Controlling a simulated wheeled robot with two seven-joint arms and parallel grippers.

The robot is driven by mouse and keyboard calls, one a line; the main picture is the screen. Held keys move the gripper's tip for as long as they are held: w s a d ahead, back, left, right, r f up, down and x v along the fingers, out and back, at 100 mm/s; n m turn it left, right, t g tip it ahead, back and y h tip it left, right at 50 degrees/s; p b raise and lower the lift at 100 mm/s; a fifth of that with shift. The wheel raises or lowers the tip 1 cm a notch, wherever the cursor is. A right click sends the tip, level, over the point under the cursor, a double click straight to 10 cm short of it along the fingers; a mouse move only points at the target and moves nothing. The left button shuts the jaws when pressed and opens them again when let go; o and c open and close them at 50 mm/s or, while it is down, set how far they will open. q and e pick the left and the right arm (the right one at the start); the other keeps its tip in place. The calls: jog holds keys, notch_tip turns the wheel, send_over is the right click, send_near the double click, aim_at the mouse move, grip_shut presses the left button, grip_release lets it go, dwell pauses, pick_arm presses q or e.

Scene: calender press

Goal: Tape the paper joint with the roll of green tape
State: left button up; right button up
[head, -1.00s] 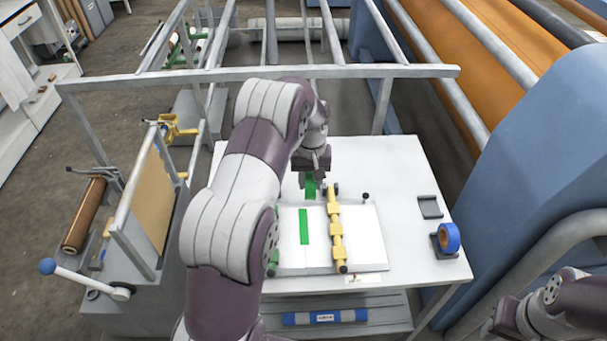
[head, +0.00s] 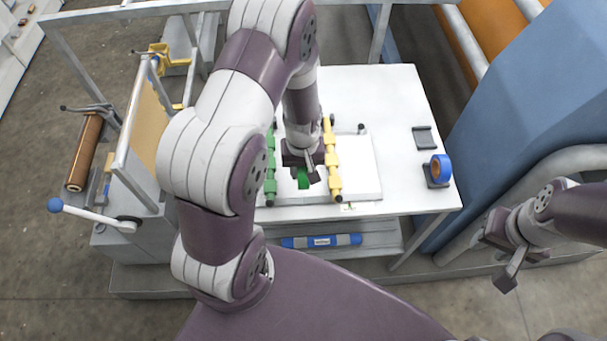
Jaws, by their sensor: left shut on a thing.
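My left gripper (head: 303,168) points down over the white board (head: 362,178) on the table, shut on the roll of green tape (head: 304,181). The gripper and wrist hide most of the roll, and I cannot tell whether it touches the paper. A green strip on the paper, visible earlier, is covered or cannot be told from the roll. A green bar (head: 270,178) lies along the left of the work area and a yellow bar (head: 332,160) along the right. My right gripper (head: 502,258) is open and empty at the far right, away from the table.
A blue tape roll (head: 440,168) sits in a holder at the table's right; an empty dark holder (head: 424,138) lies behind it. The white table (head: 393,100) is clear around them. A blue-ended roller (head: 321,241) lies on the lower shelf. A blue-knobbed lever (head: 56,205) stands left.

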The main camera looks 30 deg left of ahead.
pick_arm(q)
jog(key=w+a+b, duration=0.1)
jog(key=w, duration=0.1)
jog(key=w+a+f+b, duration=0.1)
jog(key=w+a, duration=0.1)
jog(key=w+a+f+b, duration=0.1)
jog(key=w, duration=0.2)
jog(key=shift+a+f, duration=0.2)
jog(key=shift+f+b, duration=0.5)
jog(key=shift+f, duration=0.3)
dwell(0.5)
jog(key=shift+s+d+r, duration=0.1)
jog(key=shift+s, duration=0.1)
jog(key=shift+s+d, duration=0.2)
jog(key=shift+s, duration=0.15)
jog(key=shift+s+d, duration=0.1)
jog(key=shift+s+d, duration=0.25)
jog(key=shift+s, duration=0.1)
